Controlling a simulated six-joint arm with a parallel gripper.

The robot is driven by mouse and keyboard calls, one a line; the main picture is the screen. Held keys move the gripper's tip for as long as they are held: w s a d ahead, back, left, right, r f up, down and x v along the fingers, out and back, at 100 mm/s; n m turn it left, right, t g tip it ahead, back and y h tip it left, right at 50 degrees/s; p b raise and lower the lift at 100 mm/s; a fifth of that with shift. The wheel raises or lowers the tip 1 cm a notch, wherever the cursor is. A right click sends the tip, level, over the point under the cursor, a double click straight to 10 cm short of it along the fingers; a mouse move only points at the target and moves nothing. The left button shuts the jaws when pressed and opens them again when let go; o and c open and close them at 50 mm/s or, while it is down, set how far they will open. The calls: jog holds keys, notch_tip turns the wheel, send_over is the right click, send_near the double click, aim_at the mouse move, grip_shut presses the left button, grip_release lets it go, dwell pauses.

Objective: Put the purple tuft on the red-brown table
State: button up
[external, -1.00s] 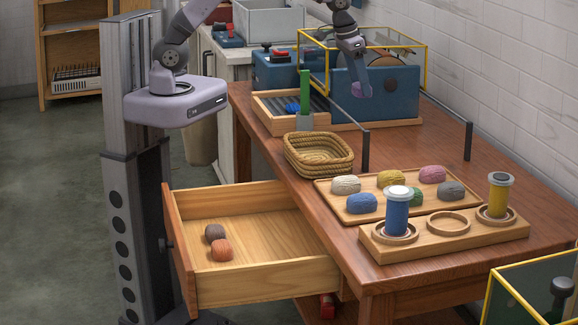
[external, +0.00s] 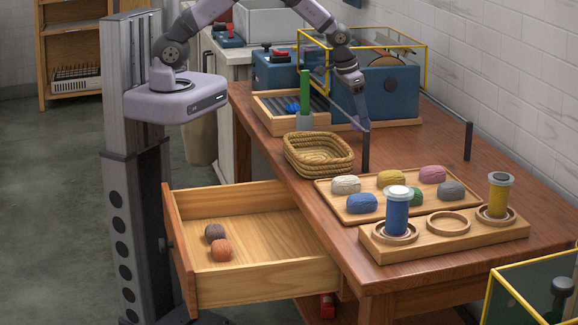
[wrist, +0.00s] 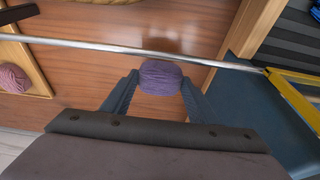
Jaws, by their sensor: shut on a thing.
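The purple tuft (wrist: 160,77) is a rounded wool skein between my two fingers in the wrist view. In the external view my gripper (external: 361,120) points down over the red-brown table (external: 420,150), beside the blue machine. It is shut on the tuft, which barely shows at the fingertips there. In the wrist view, bare wood of the table lies around the tuft. I cannot tell for sure how close the tuft is to the wood.
A thin metal rod (wrist: 110,44) crosses close by the tuft. Dark posts (external: 366,152) stand on the table. A wicker basket (external: 318,155), a tray of several skeins (external: 330,193) and a spool rack (external: 440,240) are nearby. The drawer (external: 260,250) is open.

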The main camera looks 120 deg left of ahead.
aim_at(359, 128)
jog(key=shift+f+p, duration=0.3)
jog(key=shift+f, duration=1.6)
jog(key=shift+f, duration=0.15)
jog(key=o, duration=1.1)
jog(key=b+v, duration=0.1)
jog(key=v, duration=1.1)
